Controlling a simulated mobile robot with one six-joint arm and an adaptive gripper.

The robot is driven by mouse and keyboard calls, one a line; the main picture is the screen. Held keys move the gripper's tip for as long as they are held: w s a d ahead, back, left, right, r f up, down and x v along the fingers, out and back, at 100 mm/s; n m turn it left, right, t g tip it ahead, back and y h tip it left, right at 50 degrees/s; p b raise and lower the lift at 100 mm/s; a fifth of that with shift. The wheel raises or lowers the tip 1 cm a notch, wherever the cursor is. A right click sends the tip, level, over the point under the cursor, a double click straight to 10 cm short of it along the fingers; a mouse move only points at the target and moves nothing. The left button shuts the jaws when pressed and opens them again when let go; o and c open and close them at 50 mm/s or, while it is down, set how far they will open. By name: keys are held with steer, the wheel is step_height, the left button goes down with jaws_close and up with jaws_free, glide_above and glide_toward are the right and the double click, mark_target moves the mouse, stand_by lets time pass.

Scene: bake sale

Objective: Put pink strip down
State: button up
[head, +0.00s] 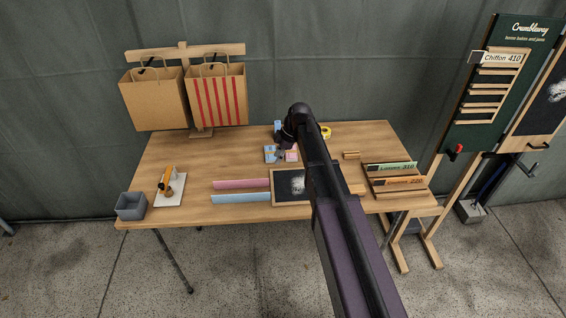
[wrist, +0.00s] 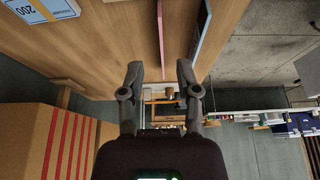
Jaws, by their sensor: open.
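The pink strip (head: 240,184) lies flat on the wooden table near its front edge, parallel to a light blue strip (head: 240,199) that lies nearer the edge. In the wrist view the pink strip (wrist: 161,40) runs down from the top edge, and its far end shows between my fingertips in the picture. The blue strip (wrist: 202,25) is to its right there. My gripper (wrist: 160,70) is open, with nothing held between its fingers. In the head view my arm mostly hides it, over the table's middle, to the right of the strip.
A chalkboard (head: 284,187) lies right of the strips. An orange tool on a white plate (head: 171,199) and a grey bin (head: 131,208) are at the left. Paper bags (head: 216,95) hang behind. Signs (head: 397,182) stand in a rack at right. The table's left middle is clear.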

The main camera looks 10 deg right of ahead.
steer(key=s+d+m+h, duration=0.2)
steer(key=s+d+m, duration=0.2)
steer(key=s+m, duration=0.4)
steer(key=s+d+f+m+h, duration=0.1)
steer(key=s+d+m+h, duration=0.1)
steer(key=s+d+m, duration=0.3)
steer(key=s+m, duration=0.4)
steer(key=s, duration=0.6)
steer(key=shift+s+f+m, duration=0.15)
steer(key=shift+f+m, duration=0.05)
steer(key=shift+m, duration=0.1)
